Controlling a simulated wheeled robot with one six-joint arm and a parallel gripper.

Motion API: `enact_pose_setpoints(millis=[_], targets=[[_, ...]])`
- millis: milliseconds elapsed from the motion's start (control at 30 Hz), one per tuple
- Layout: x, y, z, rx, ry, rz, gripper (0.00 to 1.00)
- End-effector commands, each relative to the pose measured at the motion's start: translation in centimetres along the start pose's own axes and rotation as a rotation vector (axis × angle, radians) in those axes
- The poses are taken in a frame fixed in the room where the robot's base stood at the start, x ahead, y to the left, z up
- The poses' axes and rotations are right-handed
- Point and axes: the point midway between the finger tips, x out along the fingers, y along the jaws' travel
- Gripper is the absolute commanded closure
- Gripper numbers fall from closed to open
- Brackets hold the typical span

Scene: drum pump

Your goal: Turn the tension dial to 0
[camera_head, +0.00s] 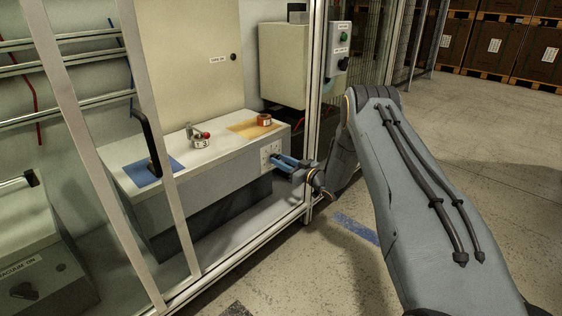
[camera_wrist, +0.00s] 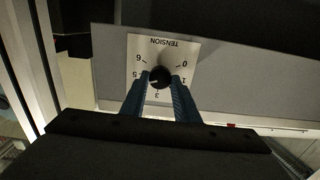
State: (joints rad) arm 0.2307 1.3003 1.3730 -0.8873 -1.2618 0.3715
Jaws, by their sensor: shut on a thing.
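The tension dial is a round black knob (camera_wrist: 159,77) on a white plate marked TENSION (camera_wrist: 167,50), which appears upside down in the wrist view. Numbers run around the knob, with 0 at the upper right, 3 at the bottom and 6 at the upper left. A small light mark on the knob seems to face left, toward the 5 side; it is hard to read exactly. My gripper (camera_wrist: 160,82) has its two blue fingers on either side of the knob, shut on it. In the head view my gripper (camera_head: 287,162) reaches the plate (camera_head: 270,152) on the white bench's end face.
The white bench (camera_head: 215,165) bears a blue pad (camera_head: 150,170), a small metal fitting with a red part (camera_head: 198,137) and a red ring (camera_head: 264,119) on a yellow area. Metal frame posts (camera_head: 316,95) stand close to my arm. Open floor lies at right.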

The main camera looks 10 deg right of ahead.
Motion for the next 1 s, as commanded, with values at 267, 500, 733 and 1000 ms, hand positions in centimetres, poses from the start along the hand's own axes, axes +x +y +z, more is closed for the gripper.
enact_pose_setpoints(millis=[267,500,733,1000], targets=[[-0.05,-0.04,-0.02,-0.241,-0.001,0.000,0.95],[-0.07,-0.08,0.00,-0.469,-0.001,0.000,0.95],[-0.06,-0.10,0.03,-0.688,-0.001,0.000,0.95],[-0.08,-0.14,0.09,-0.943,-0.001,0.000,0.95]])
